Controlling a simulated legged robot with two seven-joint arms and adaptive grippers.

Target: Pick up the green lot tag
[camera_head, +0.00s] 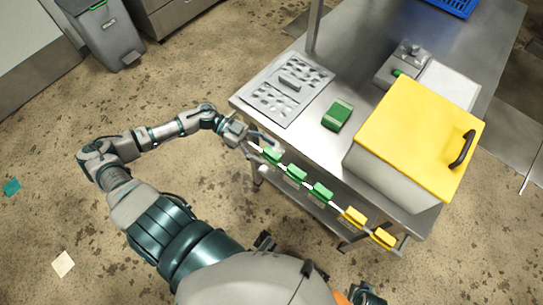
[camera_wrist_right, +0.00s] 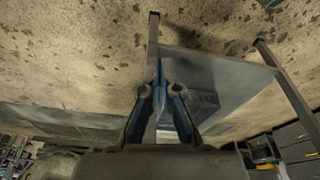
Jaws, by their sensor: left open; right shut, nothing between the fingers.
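Three green tags hang in a row on the rail along the front edge of the steel table: the leftmost green tag (camera_head: 271,156), the middle green tag (camera_head: 296,174) and the right green tag (camera_head: 321,192). My left gripper (camera_head: 267,153) is open at the left end of the rail, its fingers around or close beside the leftmost green tag. I cannot tell whether they touch it. My right gripper (camera_wrist_right: 160,85) is shut and empty in the right wrist view, with the table's underside and legs beyond it.
Two yellow tags (camera_head: 353,217) (camera_head: 384,238) hang farther right on the rail. On the table (camera_head: 325,75) are a perforated metal plate (camera_head: 290,84), a green block (camera_head: 337,115), a yellow-lidded box (camera_head: 420,125) and a blue crate (camera_head: 452,4). A grey bin (camera_head: 108,35) stands at upper left.

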